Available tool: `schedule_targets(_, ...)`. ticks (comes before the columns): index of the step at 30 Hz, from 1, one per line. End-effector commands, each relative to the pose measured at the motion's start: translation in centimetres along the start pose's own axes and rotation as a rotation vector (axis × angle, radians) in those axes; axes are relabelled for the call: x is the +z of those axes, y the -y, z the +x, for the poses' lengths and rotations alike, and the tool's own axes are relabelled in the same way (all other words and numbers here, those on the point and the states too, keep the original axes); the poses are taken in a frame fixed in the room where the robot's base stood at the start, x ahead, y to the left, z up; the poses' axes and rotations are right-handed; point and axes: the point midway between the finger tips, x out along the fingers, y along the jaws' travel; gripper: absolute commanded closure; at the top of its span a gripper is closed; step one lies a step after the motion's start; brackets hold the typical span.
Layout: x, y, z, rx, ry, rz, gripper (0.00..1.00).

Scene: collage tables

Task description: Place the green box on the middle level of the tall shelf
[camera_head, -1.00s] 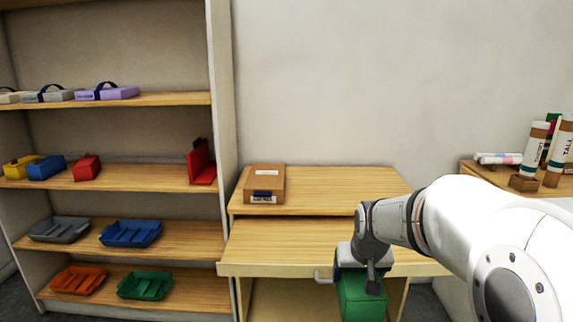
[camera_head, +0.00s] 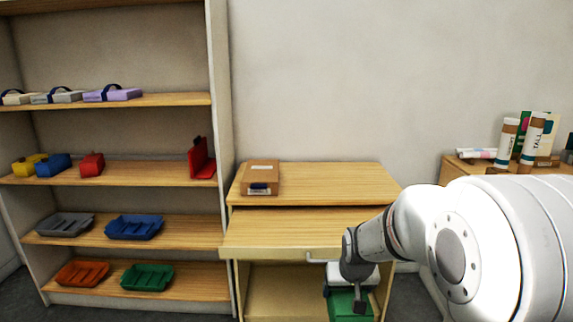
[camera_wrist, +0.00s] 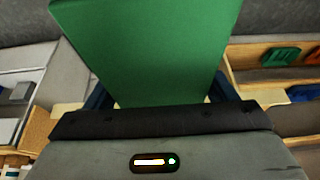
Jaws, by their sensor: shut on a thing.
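My gripper (camera_head: 350,288) is at the lower right of the head view, in front of the low desk. It is shut on the green box (camera_head: 345,305), which hangs below it and is cut off by the lower picture edge. The green box (camera_wrist: 150,50) fills the upper middle of the wrist view, between the fingers. The tall shelf (camera_head: 218,130) stands at the left with several levels. A middle level (camera_head: 125,173) holds a yellow, a blue and a red box at its left and a red upright holder (camera_head: 201,160) at its right, with bare board between.
The desk (camera_head: 330,185) right of the shelf carries a cardboard box (camera_head: 260,178) and has a pulled-out drawer (camera_head: 275,240). Trays lie on the two lower shelf levels; handled cases (camera_head: 112,94) lie on an upper one. Tubes (camera_head: 530,140) stand on a table at the right.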

Motion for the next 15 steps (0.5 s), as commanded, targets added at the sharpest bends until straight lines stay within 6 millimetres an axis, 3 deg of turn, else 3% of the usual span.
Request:
schedule_targets(7,1.5,-0.1,4.7,0.000,0.009,0.001,0.47)
schedule_targets(15,5.1,-0.1,10.3,-0.002,0.007,0.002,0.47)
